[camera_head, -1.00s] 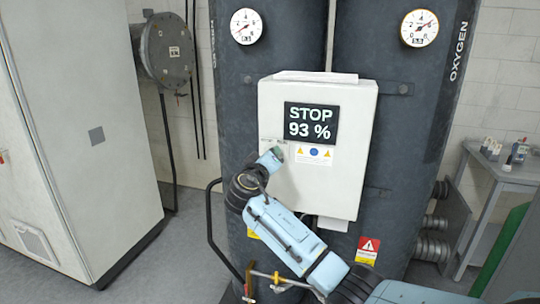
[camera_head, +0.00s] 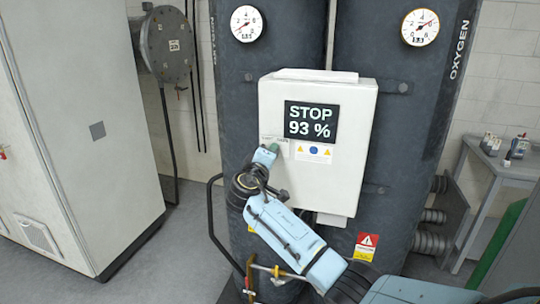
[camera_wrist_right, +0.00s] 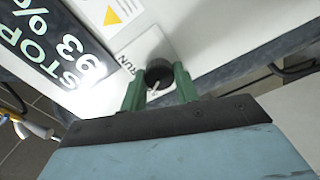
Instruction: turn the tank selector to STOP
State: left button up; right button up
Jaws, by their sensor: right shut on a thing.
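The tank selector is a dark round knob (camera_wrist_right: 159,74) on the white control box (camera_head: 320,190); in the wrist view a pale pointer line shows on it. A label by it reads RUN. My right gripper (camera_head: 275,149) is at the box's left side, below and left of the display. In the wrist view its green fingers (camera_wrist_right: 160,88) stand on either side of the knob, shut on it. In the head view the gripper hides most of the knob. The display (camera_head: 311,121) reads STOP and 93 %. My left gripper is not in view.
Two dark tanks (camera_head: 235,105) with gauges (camera_head: 246,23) stand behind the box. A bent black pipe (camera_head: 213,225) and a brass valve (camera_head: 275,271) are near my right forearm. A grey cabinet (camera_head: 90,150) stands left, a table (camera_head: 500,165) right.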

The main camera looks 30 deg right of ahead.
jog(key=o, duration=1)
jog(key=shift+b+v, duration=1.5)
jog(key=shift+v, duration=5.2)
jog(key=shift+d, duration=0.1)
